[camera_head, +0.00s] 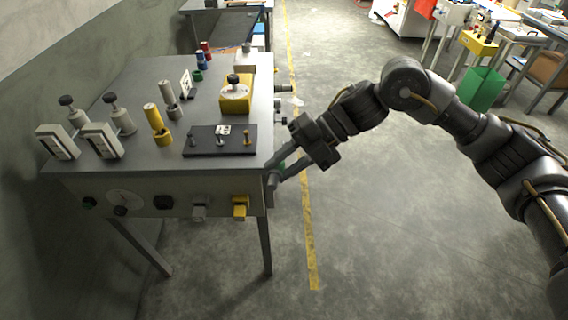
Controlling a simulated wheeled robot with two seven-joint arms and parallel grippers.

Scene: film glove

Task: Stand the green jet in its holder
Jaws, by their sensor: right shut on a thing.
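My right gripper (281,169) is at the right side of the grey bench, close to its front right corner. Its fingers are shut on a small green thing (282,164), likely the green jet, mostly hidden by the fingers and bench edge. A low green holder (197,76) stands on the bench top toward the back, in a row with a blue piece (202,60) and a red piece (206,48). The green holder looks shorter than those two. The gripper is well apart from it, nearer the front. My left gripper is out of view.
The bench top (130,85) also carries a dark plate with pegs (240,152), a yellow block with a black knob (236,98), yellow and grey cylinders (153,116), and knobbed fittings. Knobs stick out of its front. The floor (400,240) to the right is clear.

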